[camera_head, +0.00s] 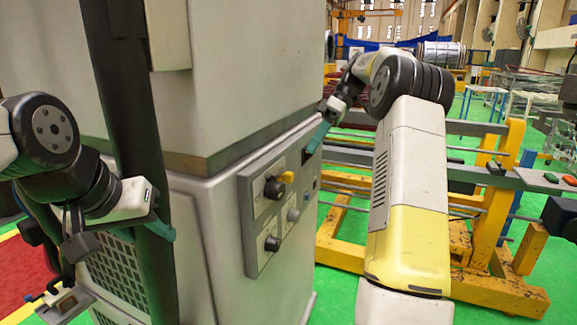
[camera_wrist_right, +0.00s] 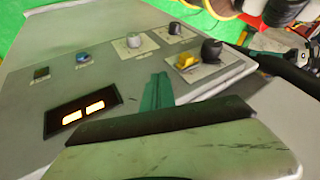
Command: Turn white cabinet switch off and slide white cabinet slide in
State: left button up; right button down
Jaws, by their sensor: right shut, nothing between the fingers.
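The white cabinet (camera_head: 215,90) fills the left and middle of the head view. Its grey control panel (camera_head: 268,262) has several knobs, one with a yellow handle (camera_head: 287,177); that yellow knob also shows in the right wrist view (camera_wrist_right: 187,61). My right gripper (camera_head: 318,138) is shut and empty beside the cabinet's front face; its teal fingertips (camera_wrist_right: 157,90) point at the panel, apart from the yellow knob. My left gripper (camera_head: 160,229) is by the dark upright post; its finger opening is unclear. A small grey plate with fittings (camera_head: 66,303) juts out lower left; I cannot tell if it is the slide.
A lit display (camera_wrist_right: 84,113) sits near the knobs in the wrist view. The dark post (camera_head: 128,90) stands before the cabinet. A yellow steel frame (camera_head: 495,230) with grey rails is behind my right arm. Green floor (camera_head: 335,285) is open right of the cabinet.

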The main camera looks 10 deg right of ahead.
aim_at(286, 178)
jog(key=s+a+f, duration=0.4)
jog(key=a, duration=0.1)
jog(key=shift+s, duration=0.15)
jog(key=shift+a, duration=0.1)
jog(key=shift+s+a+f, duration=0.1)
jog(key=shift+s+a, duration=0.55)
jog(key=shift+s, duration=0.3)
